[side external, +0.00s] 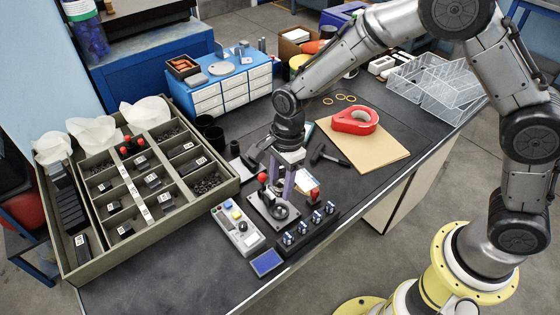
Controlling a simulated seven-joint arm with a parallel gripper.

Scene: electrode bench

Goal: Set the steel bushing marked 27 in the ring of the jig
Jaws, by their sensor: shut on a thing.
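My gripper (286,192) points down over the jig (262,212) near the bench's front edge. Its jaws are shut on a small piece low between the fingers, which I take to be the steel bushing (281,211). The number 27 cannot be read at this size. The piece is at the jig's dark plate, and the fingers partly hide it and the ring. I cannot tell whether it is in the ring or above it. A red knob (262,178) stands at the back of the jig.
A black rack (306,232) with several blue-and-white-topped pieces stands right in front of the jig. A grey control box (238,230) is close on its left. A large compartment tray (150,190) fills the left.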

